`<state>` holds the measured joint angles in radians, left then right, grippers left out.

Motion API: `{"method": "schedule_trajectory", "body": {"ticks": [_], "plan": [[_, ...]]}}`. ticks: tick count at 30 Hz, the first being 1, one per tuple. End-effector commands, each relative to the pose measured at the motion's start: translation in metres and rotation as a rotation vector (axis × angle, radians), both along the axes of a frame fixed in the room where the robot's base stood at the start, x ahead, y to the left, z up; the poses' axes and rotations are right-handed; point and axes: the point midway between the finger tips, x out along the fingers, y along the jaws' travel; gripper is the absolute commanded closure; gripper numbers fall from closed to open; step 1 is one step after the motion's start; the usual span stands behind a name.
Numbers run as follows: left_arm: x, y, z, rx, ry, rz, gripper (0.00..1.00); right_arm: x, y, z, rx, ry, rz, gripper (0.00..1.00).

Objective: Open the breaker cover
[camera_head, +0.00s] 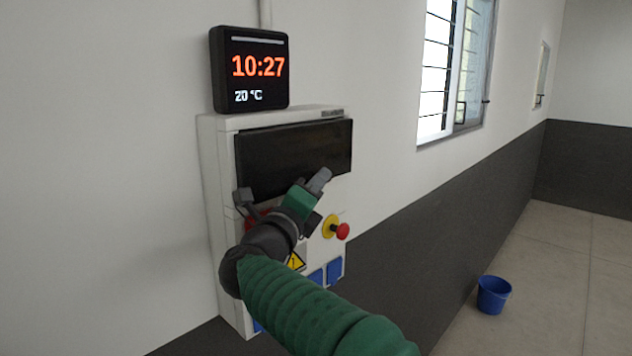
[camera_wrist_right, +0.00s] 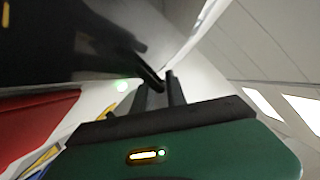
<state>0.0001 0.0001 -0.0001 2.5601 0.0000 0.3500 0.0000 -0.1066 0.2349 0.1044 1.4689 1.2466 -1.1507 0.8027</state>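The breaker cover (camera_head: 285,150) is a dark, glossy panel on the upper front of a white wall box (camera_head: 226,240). It hangs down over the front; I cannot tell whether it is slightly lifted. My right gripper (camera_head: 321,178) is at the cover's lower edge, right of its middle. In the right wrist view the dark cover (camera_wrist_right: 60,40) fills the upper left. The two fingers of the right gripper (camera_wrist_right: 162,85) stand a little apart, with a dark edge close to their tips; contact is unclear. The breakers are hidden. My left gripper is not in view.
A red stop button (camera_head: 342,231) on a yellow base sticks out below the cover. Blue sockets (camera_head: 334,271) sit lower on the box. A clock (camera_head: 250,70) stands above it. A blue bucket (camera_head: 494,295) is on the floor at right. The window (camera_head: 455,70) is clear of the arm.

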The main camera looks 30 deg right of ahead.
Motion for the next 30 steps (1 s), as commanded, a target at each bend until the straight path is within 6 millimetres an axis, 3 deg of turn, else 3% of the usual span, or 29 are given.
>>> {"method": "schedule_trajectory", "body": {"ticks": [4,30], "plan": [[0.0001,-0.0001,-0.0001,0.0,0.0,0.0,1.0,0.0,0.0031,-0.0004,-0.001,0.001,0.001,1.0],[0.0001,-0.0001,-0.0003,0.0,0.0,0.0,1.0,0.001,0.0052,-0.0022,0.0,0.005,0.004,1.0]]}}
